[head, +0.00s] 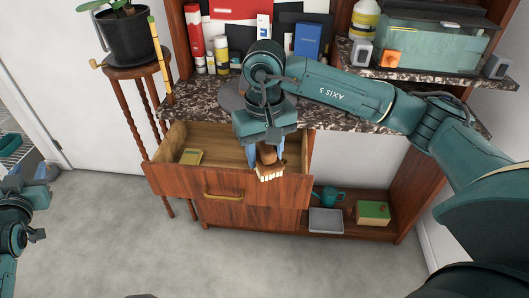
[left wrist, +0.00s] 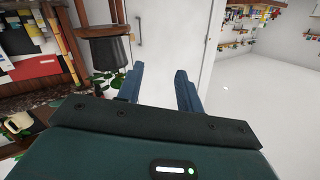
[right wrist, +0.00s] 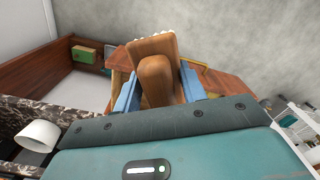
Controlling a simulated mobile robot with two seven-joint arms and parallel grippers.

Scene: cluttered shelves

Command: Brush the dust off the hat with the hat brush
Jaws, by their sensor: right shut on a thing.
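My right gripper (head: 266,148) is shut on the hat brush (head: 270,172), a brown wooden brush with pale bristles, and holds it above the open drawer's front. In the right wrist view the brush (right wrist: 155,50) sits between the two blue fingers. A grey, round-brimmed thing, which looks like the hat (head: 231,97), lies on the dark speckled countertop behind my right arm, which hides much of it. The brush is apart from it. My left gripper (left wrist: 158,88) is open and empty, at the far left, away from the cabinet.
The open drawer (head: 226,191) holds a small yellow thing (head: 190,156). Bottles and boxes crowd the counter's back. A glass tank (head: 430,45) stands on the right shelf. A plant pot (head: 125,38) stands on a stool at left. Below are a grey tray (head: 325,221) and green-topped box (head: 373,212).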

